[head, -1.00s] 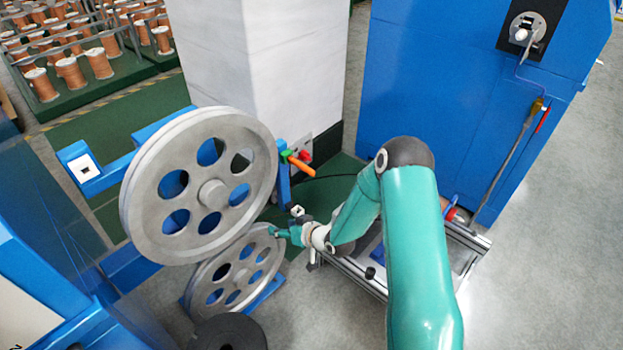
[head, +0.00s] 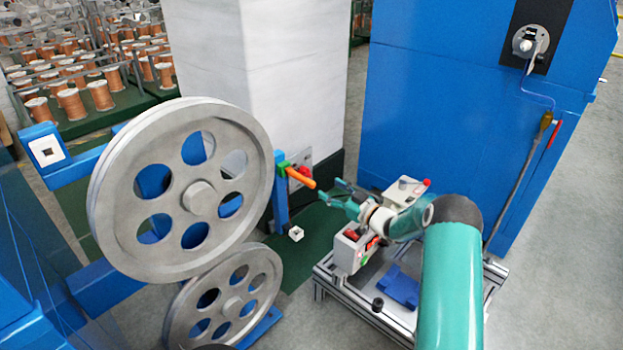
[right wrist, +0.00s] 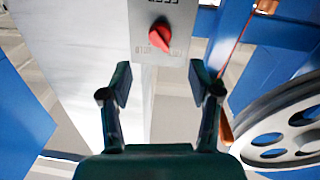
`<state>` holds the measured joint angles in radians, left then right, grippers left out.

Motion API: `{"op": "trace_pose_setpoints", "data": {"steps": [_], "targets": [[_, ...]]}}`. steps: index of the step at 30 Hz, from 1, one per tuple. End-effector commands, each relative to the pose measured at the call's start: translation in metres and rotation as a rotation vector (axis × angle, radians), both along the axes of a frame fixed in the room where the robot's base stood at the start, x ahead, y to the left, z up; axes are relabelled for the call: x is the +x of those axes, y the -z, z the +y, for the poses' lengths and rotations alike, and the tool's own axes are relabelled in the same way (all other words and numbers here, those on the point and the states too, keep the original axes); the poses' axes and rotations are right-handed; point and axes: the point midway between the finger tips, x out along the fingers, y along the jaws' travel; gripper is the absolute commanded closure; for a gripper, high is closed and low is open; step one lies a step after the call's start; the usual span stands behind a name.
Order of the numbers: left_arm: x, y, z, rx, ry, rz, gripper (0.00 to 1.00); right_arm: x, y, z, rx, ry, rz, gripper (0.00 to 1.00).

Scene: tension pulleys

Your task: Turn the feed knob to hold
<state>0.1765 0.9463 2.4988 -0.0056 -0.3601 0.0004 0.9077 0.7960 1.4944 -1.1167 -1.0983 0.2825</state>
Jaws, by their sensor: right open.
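The feed knob (right wrist: 161,36) is red and sits on a grey panel (right wrist: 178,12) on the white column, at the top middle of the right wrist view. Small lettering lies by it, too blurred to read, and I cannot tell its setting. In the head view the panel (head: 327,168) shows low on the column, partly behind an orange handle. My right gripper (head: 330,190) is open and empty, close to the orange handle's tip in the picture. In the right wrist view its fingers (right wrist: 160,86) stand apart below the knob, not touching it. My left gripper is out of view.
A large grey pulley (head: 110,210) and a lower pulley (head: 183,318) stand left of my right arm. The orange handle (head: 300,178) juts out near the panel. A metal-framed cart (head: 370,313) stands below my gripper. A blue cabinet (head: 455,110) is at right.

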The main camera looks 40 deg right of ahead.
Motion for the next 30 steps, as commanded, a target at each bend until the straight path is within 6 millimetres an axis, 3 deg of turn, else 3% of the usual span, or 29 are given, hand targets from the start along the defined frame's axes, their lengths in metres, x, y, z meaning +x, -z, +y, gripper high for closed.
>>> {"op": "trace_pose_setpoints", "data": {"steps": [6,12,18,29,30], "targets": [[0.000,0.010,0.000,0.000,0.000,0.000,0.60,0.050,0.002,0.003,0.000,-0.002,-0.003,0.38],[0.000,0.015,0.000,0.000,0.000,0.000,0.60,0.081,0.002,0.002,0.000,0.000,0.000,0.38],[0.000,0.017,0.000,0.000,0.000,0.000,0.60,0.096,0.001,0.002,0.001,0.000,0.001,0.38],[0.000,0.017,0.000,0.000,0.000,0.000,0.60,0.099,0.000,0.002,0.002,0.002,0.001,0.38],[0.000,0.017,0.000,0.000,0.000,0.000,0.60,0.098,0.000,0.002,0.002,0.002,0.001,0.44]]}}
